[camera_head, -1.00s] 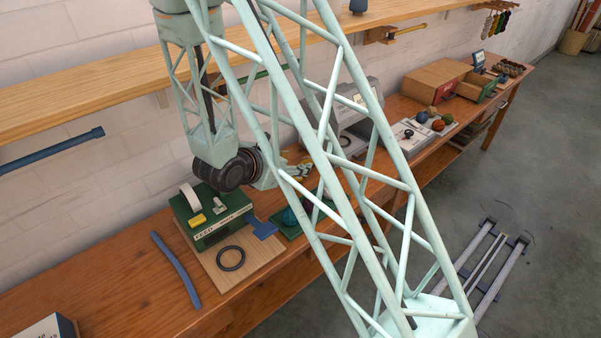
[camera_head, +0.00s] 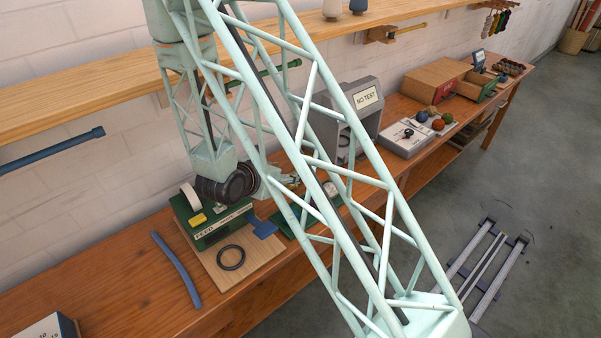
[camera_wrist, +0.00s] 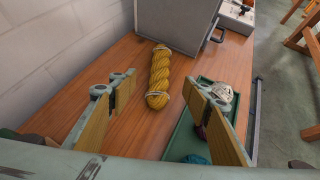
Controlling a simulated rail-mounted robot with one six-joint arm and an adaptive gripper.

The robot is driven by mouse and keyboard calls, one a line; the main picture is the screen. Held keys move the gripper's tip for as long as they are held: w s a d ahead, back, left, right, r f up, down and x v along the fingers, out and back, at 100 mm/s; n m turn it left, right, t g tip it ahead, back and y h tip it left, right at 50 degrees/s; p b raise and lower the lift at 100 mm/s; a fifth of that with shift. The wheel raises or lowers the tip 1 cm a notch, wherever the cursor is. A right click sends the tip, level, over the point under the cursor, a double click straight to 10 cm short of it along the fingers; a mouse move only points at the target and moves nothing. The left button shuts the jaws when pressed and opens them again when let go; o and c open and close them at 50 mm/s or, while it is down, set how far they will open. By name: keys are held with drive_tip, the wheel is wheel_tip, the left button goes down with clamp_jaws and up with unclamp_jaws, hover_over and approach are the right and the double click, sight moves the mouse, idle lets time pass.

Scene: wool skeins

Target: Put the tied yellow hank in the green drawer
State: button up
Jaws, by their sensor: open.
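The tied yellow hank (camera_wrist: 159,80) lies on the wooden bench in the wrist view, twisted, with white ties near both ends. I cannot make it out in the head view, where my arm blocks much of the bench. My gripper (camera_wrist: 160,92) is open and empty, its two fingers wide apart. The hank shows ahead between the fingers, apart from them. In the head view my gripper (camera_head: 288,181) is partly hidden behind my lattice arm. The green drawer (camera_head: 488,92) stands pulled out of a wooden cabinet at the far right, beside a red-fronted drawer (camera_head: 444,92).
A grey "NO TEST" machine (camera_head: 366,98) stands just beyond the hank. A green tray (camera_wrist: 184,140) with balls lies right of it. A green "FEED" box (camera_head: 215,222) sits on a board at left. Balls (camera_head: 437,124) lie before the cabinet. A shelf (camera_head: 90,88) runs above.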

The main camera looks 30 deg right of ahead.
drive_tip(key=shift+b+x, duration=0.45)
drive_tip(key=shift+x, duration=3.65)
drive_tip(key=shift+f, duration=0.1)
drive_tip(key=shift+b+x, duration=0.35)
drive_tip(key=shift+x, duration=2.2)
drive_tip(key=c, duration=1)
